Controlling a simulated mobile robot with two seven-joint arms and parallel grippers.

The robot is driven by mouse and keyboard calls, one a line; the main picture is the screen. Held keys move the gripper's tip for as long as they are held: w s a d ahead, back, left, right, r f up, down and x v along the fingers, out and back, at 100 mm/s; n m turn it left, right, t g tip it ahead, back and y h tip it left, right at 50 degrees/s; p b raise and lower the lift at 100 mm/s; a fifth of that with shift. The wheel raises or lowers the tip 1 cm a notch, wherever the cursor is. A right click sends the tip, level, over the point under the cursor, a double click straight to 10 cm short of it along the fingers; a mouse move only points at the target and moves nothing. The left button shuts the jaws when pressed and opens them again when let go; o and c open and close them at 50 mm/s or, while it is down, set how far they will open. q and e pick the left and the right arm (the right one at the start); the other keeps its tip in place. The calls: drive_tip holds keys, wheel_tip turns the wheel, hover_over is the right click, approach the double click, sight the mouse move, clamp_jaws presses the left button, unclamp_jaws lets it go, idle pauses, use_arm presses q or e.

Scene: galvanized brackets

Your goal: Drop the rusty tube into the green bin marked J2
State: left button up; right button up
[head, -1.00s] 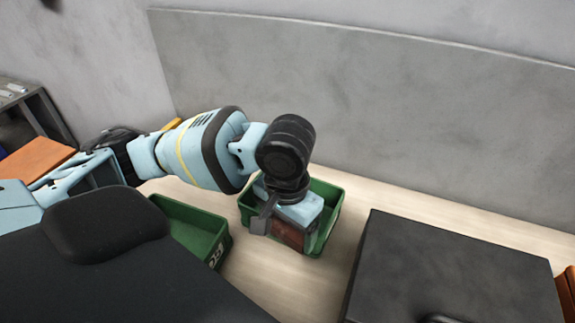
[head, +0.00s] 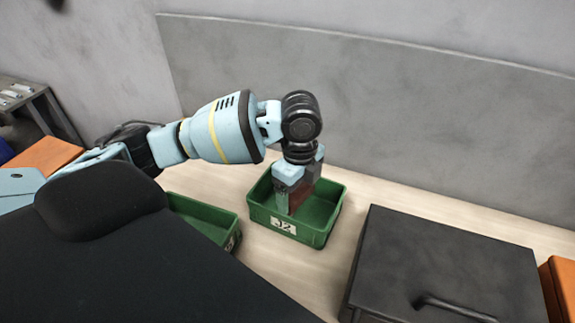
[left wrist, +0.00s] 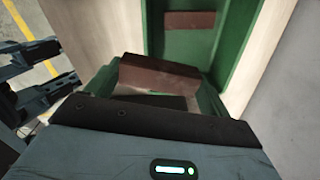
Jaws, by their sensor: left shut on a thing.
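The green bin marked J2 (head: 318,236) stands on the table in the middle of the head view, its white label facing me. My left gripper (head: 294,205) points down over and partly inside this bin. It is shut on the rusty tube (head: 302,192), a reddish-brown piece partly hidden by the gripper. The tube also shows crosswise beyond the gripper body in the left wrist view (left wrist: 158,76). I cannot tell whether the tube touches the bin floor. My right gripper does not show.
A second green bin (head: 207,217) stands to the left, partly hidden by my body. In the left wrist view, a brown piece (left wrist: 190,20) lies in a green bin. A black case (head: 445,260) is at right, beside an orange thing (head: 562,285). A grey wall (head: 400,120) is behind.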

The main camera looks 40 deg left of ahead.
use_arm(q)
drive_tip(key=m, duration=0.2)
drive_tip(key=w+a+m, duration=0.1)
drive_tip(key=shift+r, duration=0.25)
drive_tip(key=w+a+m, duration=0.1)
drive_tip(key=m, duration=0.3)
drive_tip(key=w+a+m+p, duration=0.1)
drive_tip(key=m, duration=0.3)
drive_tip(key=w+a+m+p, duration=0.1)
drive_tip(key=m, duration=0.3)
drive_tip(key=shift+a+r+m, duration=0.3)
drive_tip(key=shift+a+r, duration=0.05)
drive_tip(key=shift+a, duration=0.05)
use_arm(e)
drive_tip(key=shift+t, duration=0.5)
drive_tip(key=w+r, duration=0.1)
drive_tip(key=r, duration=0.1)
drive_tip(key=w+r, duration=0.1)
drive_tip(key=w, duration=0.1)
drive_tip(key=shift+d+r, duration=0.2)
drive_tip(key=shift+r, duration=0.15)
use_arm(q)
drive_tip(key=shift+f, duration=0.15)
